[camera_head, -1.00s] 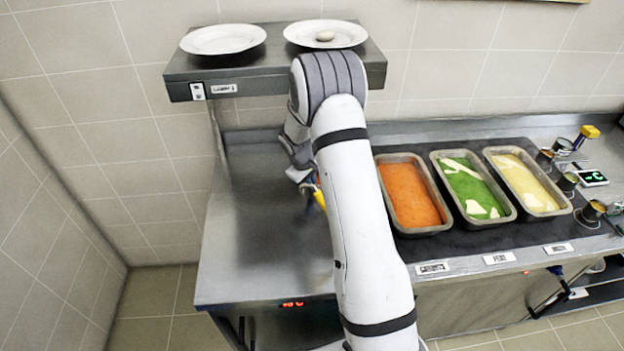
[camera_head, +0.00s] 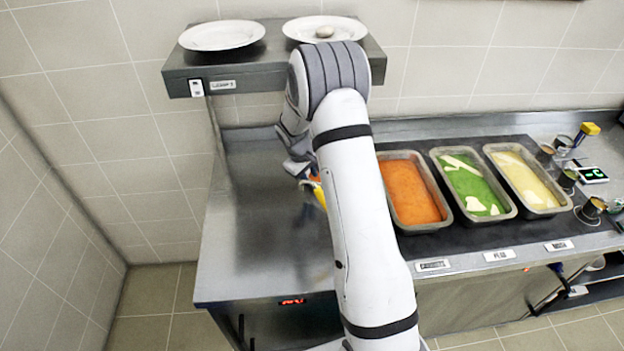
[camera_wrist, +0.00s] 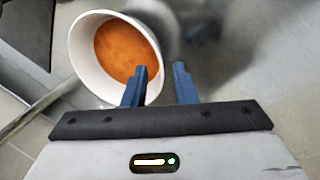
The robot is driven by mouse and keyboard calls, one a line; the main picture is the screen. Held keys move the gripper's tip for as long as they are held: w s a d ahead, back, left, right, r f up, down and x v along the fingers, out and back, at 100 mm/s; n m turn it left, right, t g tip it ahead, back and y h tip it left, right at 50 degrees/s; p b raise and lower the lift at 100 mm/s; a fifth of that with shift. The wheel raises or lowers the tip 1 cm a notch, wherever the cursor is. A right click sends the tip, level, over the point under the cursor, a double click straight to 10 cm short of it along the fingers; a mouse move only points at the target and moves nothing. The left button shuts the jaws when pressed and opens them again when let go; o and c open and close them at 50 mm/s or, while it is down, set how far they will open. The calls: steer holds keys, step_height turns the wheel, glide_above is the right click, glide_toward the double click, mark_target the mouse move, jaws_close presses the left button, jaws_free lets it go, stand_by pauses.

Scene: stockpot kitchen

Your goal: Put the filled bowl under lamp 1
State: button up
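A white bowl (camera_wrist: 80,62) with orange soup (camera_wrist: 122,50) is close to the camera in the wrist view, upper left. My gripper (camera_wrist: 160,72) has two blue fingers astride the bowl's rim: the left one over the inside, the right one outside. A gap shows between the fingers, but I cannot tell whether they press on the rim. In the head view my arm hides the bowl and most of the gripper; a small orange-yellow patch shows beside the arm. A raised grey shelf (camera_head: 290,75) has a small label (camera_head: 223,85) that I cannot read for certain.
The counter (camera_head: 255,235) left of my arm is clear. Pans of orange (camera_head: 409,190), green and cream food stand at the right. A shelf post (camera_head: 218,140) rises at the left.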

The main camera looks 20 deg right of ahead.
steer(key=b+v, duration=0.1)
steer(key=v, duration=0.4)
steer(key=shift+s+a+r, duration=0.1)
steer(key=shift+r, duration=0.1)
steer(key=w+a+r+t+b, duration=0.2)
steer(key=w+a+b, duration=0.1)
steer(key=a, duration=0.4)
steer(key=s+d+r+m+p, duration=0.1)
steer(key=s+d+r, duration=0.1)
steer(key=s+r, duration=0.75)
steer(key=s+r+m+y, duration=0.1)
steer(key=s+r+m, duration=0.1)
steer(key=s, duration=1.1)
steer(key=s+a+r+m+y, duration=0.1)
steer(key=s+r, duration=0.3)
steer(key=s, duration=1)
steer(key=shift+s+m+y+p, duration=0.3)
steer(key=shift+m+y+p, duration=0.15)
steer(key=shift+m, duration=0.15)
